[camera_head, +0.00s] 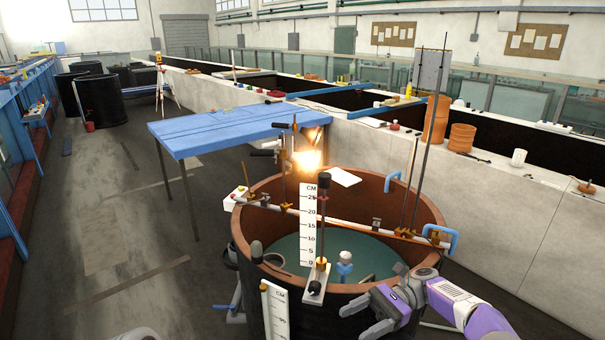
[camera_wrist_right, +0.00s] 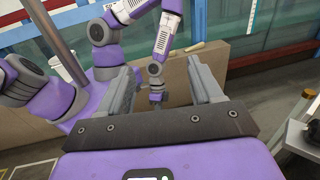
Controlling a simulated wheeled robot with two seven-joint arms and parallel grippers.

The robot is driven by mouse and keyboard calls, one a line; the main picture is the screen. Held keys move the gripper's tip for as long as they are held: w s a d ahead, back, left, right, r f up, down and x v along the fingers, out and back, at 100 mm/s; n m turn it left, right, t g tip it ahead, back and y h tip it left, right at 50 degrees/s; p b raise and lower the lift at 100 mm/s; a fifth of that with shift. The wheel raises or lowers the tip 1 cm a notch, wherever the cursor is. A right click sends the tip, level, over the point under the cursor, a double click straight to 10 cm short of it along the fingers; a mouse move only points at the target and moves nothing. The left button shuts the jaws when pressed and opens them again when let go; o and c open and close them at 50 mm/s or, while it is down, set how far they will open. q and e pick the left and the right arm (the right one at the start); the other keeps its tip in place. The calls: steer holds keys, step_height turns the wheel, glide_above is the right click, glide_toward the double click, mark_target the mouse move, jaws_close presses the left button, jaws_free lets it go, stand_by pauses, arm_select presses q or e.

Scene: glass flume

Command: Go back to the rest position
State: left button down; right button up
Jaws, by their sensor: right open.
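My right gripper (camera_head: 362,314) is at the lower right in the head view, by the near right rim of the round brown tank (camera_head: 247,262). Its fingers are apart and nothing is between them. The right wrist view shows the same gripper (camera_wrist_right: 163,78) open and empty, with my own purple and white arm parts beyond it. Part of my left arm seems to show there, ending in a small grey and purple piece (camera_wrist_right: 156,92) that may be my left gripper; its jaws are too small to read. The head view does not show the left gripper.
A white scale (camera_head: 309,225) and a rod stand at the tank, with a rail (camera_head: 345,231) across it. Another scale (camera_head: 275,312) stands in front. A blue table (camera_head: 215,130) is behind left. A long pale wall (camera_head: 490,190) runs along the right. The floor (camera_head: 120,220) at left is mostly clear.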

steer(key=w+a+f+m+t+h+b, duration=0.15)
steer(key=a+f, duration=0.25)
steer(key=f, duration=0.7)
steer(key=s+a+f+n+t+h+b, duration=0.15)
steer(key=s+f, duration=0.25)
steer(key=f, duration=0.6)
steer(key=s+a+f+n+t+h+b, duration=0.1)
steer(key=s+f+t+h, duration=0.2)
steer(key=f, duration=0.8)
arm_select(q)
step_height(320, 180, down, 8)
steer(key=b, duration=0.4)
steer(key=shift+w+f, duration=0.25)
steer(key=shift+w, duration=0.1)
arm_select(e)
steer(key=s+d+f+n+t+h, duration=0.3)
steer(key=s+f+n+h, duration=0.2)
steer(key=s+f, duration=0.9)
steer(key=n, duration=0.3)
steer(key=shift+d+n+h, duration=0.25)
steer(key=shift+n+h, duration=0.05)
steer(key=shift+n, duration=0.1)
